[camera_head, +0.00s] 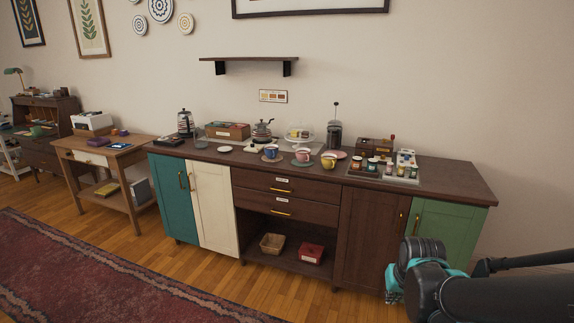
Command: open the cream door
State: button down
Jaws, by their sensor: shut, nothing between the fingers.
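The cream door (216,212) is on the front of the long dark sideboard, left of the drawers. It looks closed, flush with the front. Its upright brass handle (191,181) is near its upper left edge, beside the handle of the teal door (169,199).
The sideboard top (465,182) holds cups, a kettle, a cake stand and jars. An open shelf (278,259) below the drawers holds a basket and a red box. A wooden desk (133,172) stands left. Floor before the cream door is clear; a red rug (100,275) lies nearer.

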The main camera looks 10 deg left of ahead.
aim_at(210, 185)
jog(key=i+j+u, duration=0.15)
jog(key=i+u, duration=0.15)
jog(key=u, duration=0.15)
jog(key=i+u, duration=0.7)
jog(key=u, duration=0.15)
jog(key=i+l+u, duration=0.15)
jog(key=i+u, duration=0.25)
jog(key=i+j+u, duration=0.1)
jog(key=i+u, duration=0.3)
jog(key=i, duration=0.65)
jog(key=i+j+z, duration=0.25)
jog(key=i, duration=0.25)
